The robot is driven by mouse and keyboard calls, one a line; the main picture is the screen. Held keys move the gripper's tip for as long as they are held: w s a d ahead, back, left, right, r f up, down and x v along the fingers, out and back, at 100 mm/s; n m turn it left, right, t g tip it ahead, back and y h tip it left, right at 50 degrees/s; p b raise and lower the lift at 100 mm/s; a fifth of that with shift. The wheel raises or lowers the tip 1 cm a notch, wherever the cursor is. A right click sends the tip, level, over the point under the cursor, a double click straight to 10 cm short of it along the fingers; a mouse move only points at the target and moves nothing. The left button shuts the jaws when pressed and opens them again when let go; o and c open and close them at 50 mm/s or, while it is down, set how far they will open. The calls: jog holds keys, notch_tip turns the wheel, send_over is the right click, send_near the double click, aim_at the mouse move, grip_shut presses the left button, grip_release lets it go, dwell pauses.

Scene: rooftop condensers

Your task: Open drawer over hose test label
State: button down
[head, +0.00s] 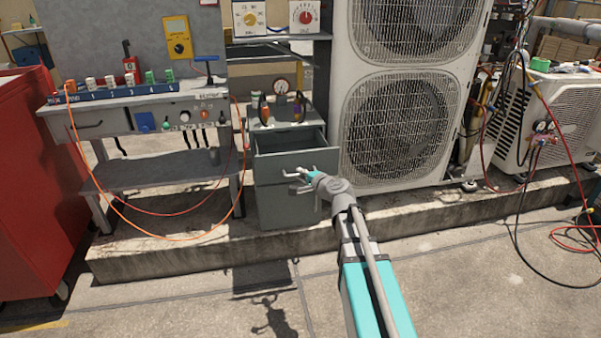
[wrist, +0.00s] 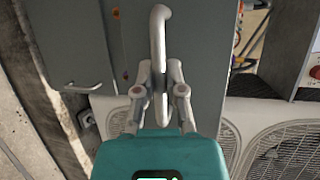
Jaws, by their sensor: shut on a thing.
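The grey drawer cabinet (head: 285,207) stands between the workbench and the large condenser. Its top drawer (head: 290,165) is pulled out, and its open inside shows from above. My gripper (head: 300,182) is at the front of this drawer. In the wrist view, my gripper (wrist: 159,92) is shut on the drawer's light grey bar handle (wrist: 159,40), with one finger on each side of it. The drawer front (wrist: 200,50) fills the middle of that view. I cannot read a hose test label in either view.
A pressure gauge (head: 281,86) and small items stand on the cabinet top. The tall condenser (head: 400,120) is close on the right, the workbench (head: 140,105) with an orange hose on the left. A concrete curb (head: 200,248) runs below; the floor in front is clear.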

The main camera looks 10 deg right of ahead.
jog(key=c, duration=0.7)
grip_release()
jog(key=shift+w, duration=0.15)
